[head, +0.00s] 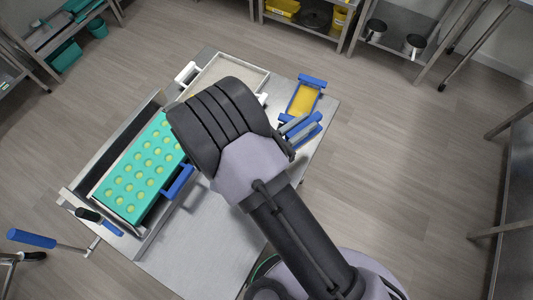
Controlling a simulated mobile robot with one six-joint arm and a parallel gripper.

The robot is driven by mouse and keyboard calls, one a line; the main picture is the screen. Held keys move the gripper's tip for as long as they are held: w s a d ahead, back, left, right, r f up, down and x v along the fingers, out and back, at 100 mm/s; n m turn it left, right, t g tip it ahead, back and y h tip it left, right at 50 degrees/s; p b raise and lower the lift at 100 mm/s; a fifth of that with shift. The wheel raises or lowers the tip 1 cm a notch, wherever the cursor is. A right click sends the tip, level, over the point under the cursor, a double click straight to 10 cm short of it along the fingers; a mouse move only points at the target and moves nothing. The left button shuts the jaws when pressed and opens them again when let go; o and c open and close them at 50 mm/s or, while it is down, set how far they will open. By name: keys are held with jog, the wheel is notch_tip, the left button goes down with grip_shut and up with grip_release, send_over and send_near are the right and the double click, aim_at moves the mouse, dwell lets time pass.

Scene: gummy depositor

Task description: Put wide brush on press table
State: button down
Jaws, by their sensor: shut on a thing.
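My arm's dark ribbed elbow and pale link cover the middle of the head view. The grey table (212,247) under the arm may be the press table. A small tool with a dark head and blue handle (107,226) lies at its left corner; I cannot tell if it is the wide brush. Blue and grey bar-shaped pieces (303,130) lie at the table's right side, partly covered by my arm. I cannot tell if a brush is among them.
A teal mould (137,172) with several yellow-green cavities sits in a metal frame on the left. A pale tray (232,72) and a blue-ended yellow tray (304,98) are at the back. A blue-handled lever (32,238) juts out left. The table's front is bare. Shelves line the back wall.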

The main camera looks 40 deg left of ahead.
notch_tip(320, 180, down, 9)
jog(key=shift+f+b, duration=0.2)
jog(key=shift+b, duration=0.8)
jog(key=c, duration=1.3)
grip_release()
